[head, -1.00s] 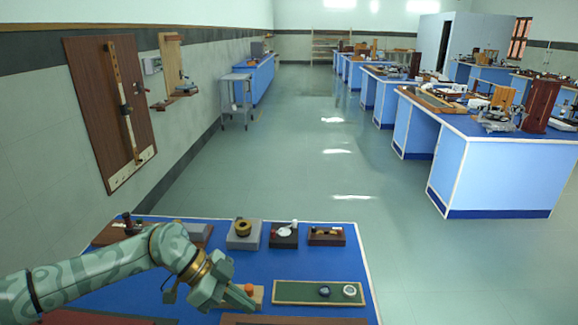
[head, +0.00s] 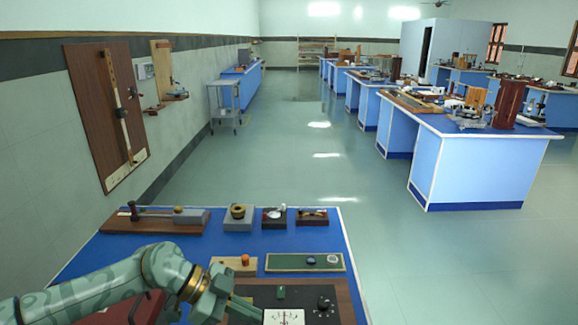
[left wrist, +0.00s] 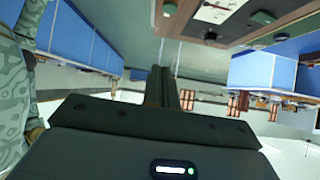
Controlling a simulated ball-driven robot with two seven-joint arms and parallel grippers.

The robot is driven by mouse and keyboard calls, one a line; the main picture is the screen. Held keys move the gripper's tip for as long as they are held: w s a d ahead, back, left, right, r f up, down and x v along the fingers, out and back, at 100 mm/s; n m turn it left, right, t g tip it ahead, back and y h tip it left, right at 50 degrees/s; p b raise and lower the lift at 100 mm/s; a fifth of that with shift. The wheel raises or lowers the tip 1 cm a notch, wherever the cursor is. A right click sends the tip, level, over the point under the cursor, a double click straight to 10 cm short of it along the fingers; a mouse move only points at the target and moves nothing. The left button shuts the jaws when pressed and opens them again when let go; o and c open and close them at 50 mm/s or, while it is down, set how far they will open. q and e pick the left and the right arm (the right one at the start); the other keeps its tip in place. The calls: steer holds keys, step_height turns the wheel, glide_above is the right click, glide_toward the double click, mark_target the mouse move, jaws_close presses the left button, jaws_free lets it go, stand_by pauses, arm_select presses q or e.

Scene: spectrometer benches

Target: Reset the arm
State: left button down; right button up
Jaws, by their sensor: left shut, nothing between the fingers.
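My left arm (head: 110,285) comes in from the lower left of the head view, patterned in green. My left gripper (head: 244,309) is shut and empty at the bottom of that view, over the near part of the blue table (head: 203,246). It overlaps the left edge of a dark panel with a white meter (head: 284,317). In the left wrist view the dark fingers (left wrist: 162,88) are together with nothing between them. My right gripper is in neither view.
A green tray (head: 280,262), a wooden block with an orange knob (head: 245,260) and several small instruments stand on the table beyond the gripper. A dark red object (head: 146,306) lies near the arm. Open floor (head: 290,165) extends behind the table.

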arm_select(q)
steer(key=s+d+r+n+t+h, duration=0.1)
steer(key=s+d+r+t+h, duration=0.1)
steer(key=d+r+t+h, duration=0.6)
steer(key=s+a+f+n+t+y, duration=0.1)
steer(key=a+f+n+t+y, duration=0.25)
steer(key=a+n+y, duration=0.4)
steer(key=s+a+f+n+t+y, duration=0.25)
steer(key=a+n+t+y, duration=0.2)
steer(key=a+y, duration=0.6)
steer(key=s+a+f+m+g+y, duration=0.1)
steer(key=s+a+f+g+y, duration=0.2)
steer(key=s+a+f+g, duration=0.4)
steer(key=s+a+f+m+g+y, duration=0.1)
steer(key=s+a+f+g+y, duration=0.15)
steer(key=s+a, duration=0.45)
steer(key=s+d+f+n+g+h, duration=0.15)
steer(key=s+d+f, duration=0.25)
steer(key=f, duration=1)
steer(key=s+d+f+m+g+h, duration=0.1)
steer(key=s+d+f+h, duration=0.2)
steer(key=f, duration=1.2)
steer(key=s+f+n+g, duration=0.1)
steer(key=s+f, duration=0.5)
steer(key=s, duration=0.4)
steer(key=s+f+n+g, duration=0.2)
steer(key=s+f, duration=0.4)
steer(key=s, duration=0.4)
steer(key=shift+a+f, duration=0.15)
steer(key=shift+f, duration=0.25)
